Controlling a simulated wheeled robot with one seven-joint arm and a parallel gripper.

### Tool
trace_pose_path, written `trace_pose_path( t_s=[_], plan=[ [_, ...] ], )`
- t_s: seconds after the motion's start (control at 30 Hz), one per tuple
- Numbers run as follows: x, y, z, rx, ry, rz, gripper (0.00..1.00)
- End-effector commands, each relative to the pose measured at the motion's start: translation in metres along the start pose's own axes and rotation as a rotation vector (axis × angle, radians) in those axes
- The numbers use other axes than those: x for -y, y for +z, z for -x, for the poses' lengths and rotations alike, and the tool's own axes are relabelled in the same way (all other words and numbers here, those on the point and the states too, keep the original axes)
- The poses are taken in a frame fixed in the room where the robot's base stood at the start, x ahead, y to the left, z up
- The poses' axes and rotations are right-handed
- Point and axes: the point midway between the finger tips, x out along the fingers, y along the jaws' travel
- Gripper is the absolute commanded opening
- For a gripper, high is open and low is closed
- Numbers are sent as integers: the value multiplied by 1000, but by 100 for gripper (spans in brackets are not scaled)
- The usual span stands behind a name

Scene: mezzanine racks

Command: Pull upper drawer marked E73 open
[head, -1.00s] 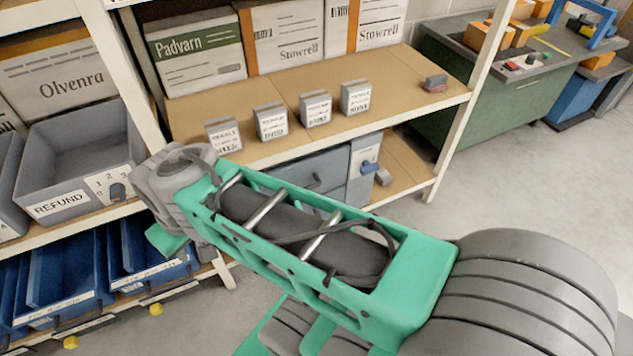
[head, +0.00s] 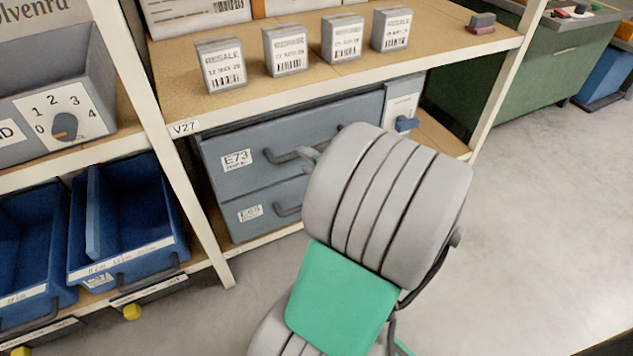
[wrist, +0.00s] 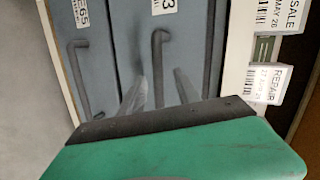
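The upper drawer marked E73 (head: 227,178) is a grey-blue front in a cabinet under the shelf and looks shut. Its dark bar handle (head: 283,155) is partly hidden by my arm. In the wrist view the handle (wrist: 157,55) runs up the upper drawer, whose label shows only a 3. My gripper (wrist: 160,85) is open, with its two blurred fingers apart on either side of the handle's near end; I cannot tell whether they touch it. In the head view most of the gripper is hidden behind my wrist. The lower drawer (head: 232,215), marked E65 in the wrist view, looks shut.
Several small labelled boxes (head: 287,52) stand on the shelf (head: 420,62) above. A blue-knobbed panel (head: 403,105) is right of the drawers. A rack upright (head: 172,165) stands left, with blue bins (head: 130,225) beyond. The floor (head: 550,210) at right is clear.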

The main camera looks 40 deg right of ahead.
Motion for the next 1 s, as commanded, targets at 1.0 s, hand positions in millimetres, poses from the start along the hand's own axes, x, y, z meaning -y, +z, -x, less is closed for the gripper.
trace_pose_path(
  t_s=[1.0],
  plan=[
    [-15, -62, -59, -159, -131, -173, 34]
  ],
)
